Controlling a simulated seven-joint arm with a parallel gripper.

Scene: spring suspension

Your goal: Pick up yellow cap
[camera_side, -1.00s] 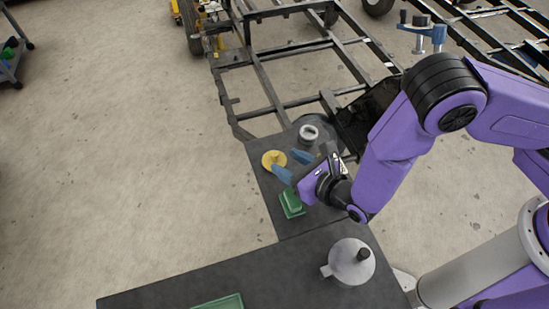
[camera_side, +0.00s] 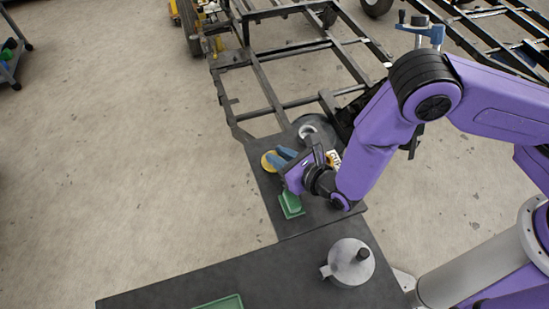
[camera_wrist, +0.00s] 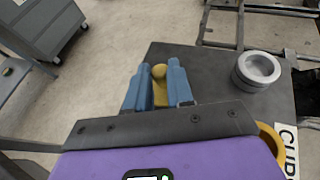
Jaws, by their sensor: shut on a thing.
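The yellow cap (camera_side: 268,162) is a round disc with a knob, on the dark table in the side view, partly hidden by my gripper. My gripper (camera_side: 272,157) has its blue fingers at the cap. In the wrist view the gripper (camera_wrist: 159,88) has its two fingers on either side of the cap's yellow knob (camera_wrist: 159,72), shut on it. Part of the yellow cap's disc is hidden behind the gripper body. I cannot tell whether the cap is lifted off the table.
A silver ring-shaped part (camera_side: 308,132) stands right of the cap; it also shows in the wrist view (camera_wrist: 258,69). A green block (camera_side: 290,202) is nearer the front. A grey round lidded pot (camera_side: 350,262) and green tray (camera_side: 222,302) are on the front table. A metal frame lies behind.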

